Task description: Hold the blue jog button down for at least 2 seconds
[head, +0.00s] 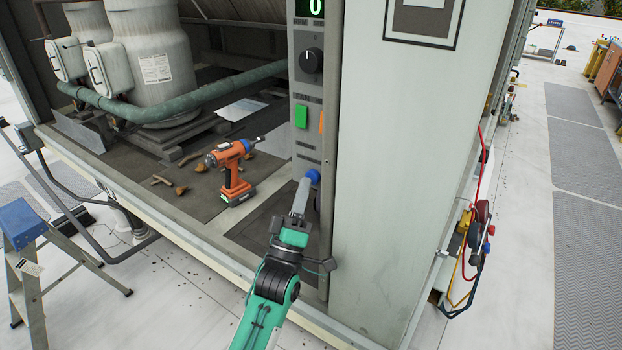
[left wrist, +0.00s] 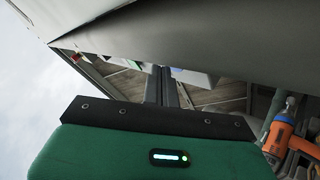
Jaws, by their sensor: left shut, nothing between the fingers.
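The blue jog button (head: 313,176) is on the lower part of the narrow grey control panel (head: 305,148). My left gripper (head: 306,183) is shut and empty, its fingertips at the button and overlapping its lower left side. I cannot tell whether they touch it or whether the button is pressed in. In the left wrist view the two fingers of the left gripper (left wrist: 162,78) lie together and point at the panel area; the button cannot be made out there. My right gripper is not in view.
Above the button are a green button (head: 301,116), an orange one (head: 321,122), a black knob (head: 311,60) and a green display. An orange drill (head: 232,168) stands on the cabinet floor to the left. A light panel (head: 395,180) stands close on the right.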

